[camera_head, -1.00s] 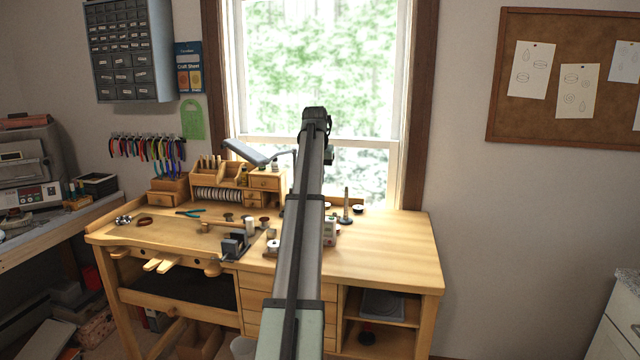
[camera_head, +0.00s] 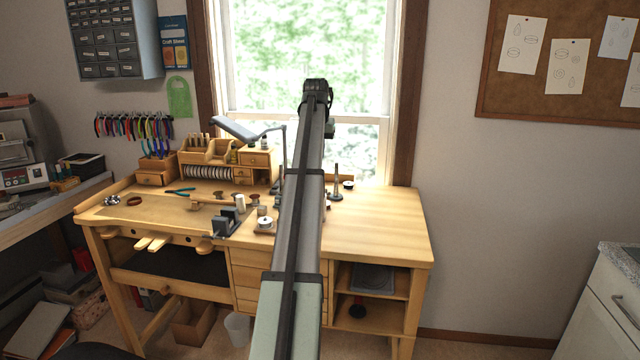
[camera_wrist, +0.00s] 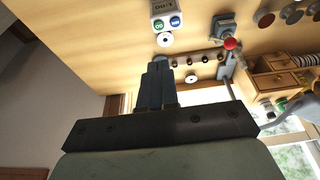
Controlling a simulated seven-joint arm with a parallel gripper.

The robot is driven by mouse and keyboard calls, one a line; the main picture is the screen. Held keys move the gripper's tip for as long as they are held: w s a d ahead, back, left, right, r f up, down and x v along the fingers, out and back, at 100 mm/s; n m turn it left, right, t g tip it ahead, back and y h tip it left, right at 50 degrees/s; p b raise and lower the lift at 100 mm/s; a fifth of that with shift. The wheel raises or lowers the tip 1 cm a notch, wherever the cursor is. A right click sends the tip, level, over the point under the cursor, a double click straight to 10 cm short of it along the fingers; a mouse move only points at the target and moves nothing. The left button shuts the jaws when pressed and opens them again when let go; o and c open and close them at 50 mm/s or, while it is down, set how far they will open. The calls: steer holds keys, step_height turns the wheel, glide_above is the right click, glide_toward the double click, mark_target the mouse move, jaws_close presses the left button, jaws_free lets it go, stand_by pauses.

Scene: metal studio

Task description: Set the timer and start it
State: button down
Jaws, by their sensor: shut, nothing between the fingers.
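The timer (camera_wrist: 167,15) is a small white box at the top of the wrist view. In the head view my arm hides the timer. My gripper (camera_wrist: 159,66) is shut and empty, its dark fingers pointing toward the bench. The fingertips appear below the timer in the wrist picture and apart from it. The gripper's fingers are not clear in the head view.
The wooden workbench (camera_head: 385,230) stands under the window; its right side is clear. A small organizer (camera_head: 258,176) and a lamp (camera_head: 236,130) stand at the back. In the wrist view, a red-knobbed tool (camera_wrist: 230,43) and a white disc (camera_wrist: 165,40) lie near the timer.

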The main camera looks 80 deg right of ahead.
steer(key=x, duration=0.8)
steer(key=a+x, duration=0.1)
steer(key=x, duration=0.3)
steer(key=shift+d+f, duration=0.15)
steer(key=shift+f, duration=0.9)
